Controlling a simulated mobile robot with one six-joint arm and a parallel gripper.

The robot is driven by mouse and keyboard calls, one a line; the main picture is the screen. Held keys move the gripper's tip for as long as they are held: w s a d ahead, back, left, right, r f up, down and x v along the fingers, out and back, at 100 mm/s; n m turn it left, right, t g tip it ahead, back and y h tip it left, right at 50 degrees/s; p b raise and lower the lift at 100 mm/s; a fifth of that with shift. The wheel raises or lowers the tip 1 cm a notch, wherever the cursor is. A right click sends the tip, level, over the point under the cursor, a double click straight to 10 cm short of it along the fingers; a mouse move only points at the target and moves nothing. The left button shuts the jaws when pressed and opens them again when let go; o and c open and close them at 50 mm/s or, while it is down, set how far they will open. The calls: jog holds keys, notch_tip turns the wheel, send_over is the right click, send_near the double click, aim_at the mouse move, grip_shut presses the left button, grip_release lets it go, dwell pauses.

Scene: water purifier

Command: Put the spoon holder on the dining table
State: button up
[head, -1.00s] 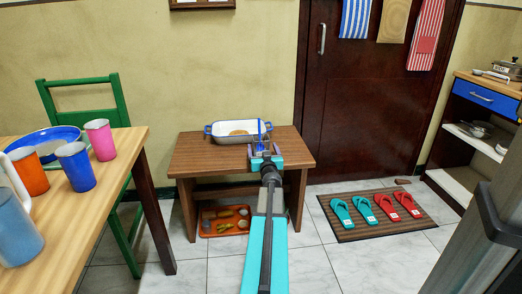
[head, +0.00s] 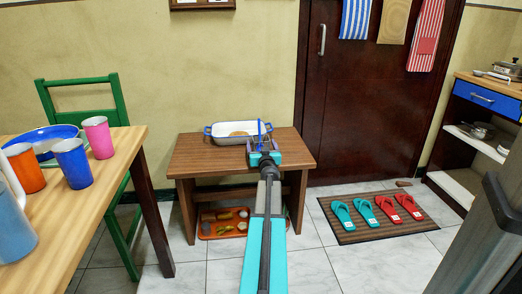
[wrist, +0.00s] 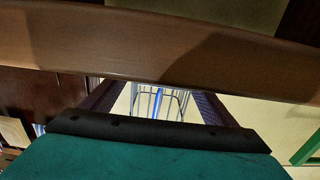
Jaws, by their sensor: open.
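The spoon holder (head: 254,144) is a small wire rack with a blue spoon in it, at the right side of the low brown table (head: 190,157). My gripper (head: 264,150) is open, right at the holder in the head view and partly hiding it. In the wrist view, the holder's wires (wrist: 174,102) show between the two dark fingers (wrist: 158,108); I cannot tell if they touch it. The light wooden table at the left, which looks like the dining table (head: 105,165), holds cups and a blue bowl.
A white-and-blue baking dish (head: 222,136) stands left of the holder. An orange food tray (head: 210,231) lies under the low table. A green chair (head: 112,90) stands behind the dining table. A mat with sandals (head: 345,236) lies right. A grey panel (head: 480,245) is near right.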

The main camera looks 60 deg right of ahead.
aim_at(260, 135)
jog(key=c, duration=1.3)
jog(key=shift+r, duration=0.15)
notch_tip(260, 135, up, 4)
jog(key=p, duration=0.4)
jog(key=p+v, duration=0.1)
jog(key=v, duration=0.4)
jog(key=p+v, duration=0.2)
jog(key=v, duration=0.3)
jog(key=w+a+p+v, duration=0.1)
jog(key=v, duration=0.5)
jog(key=shift+w+r, duration=0.15)
jog(key=shift+r, duration=0.25)
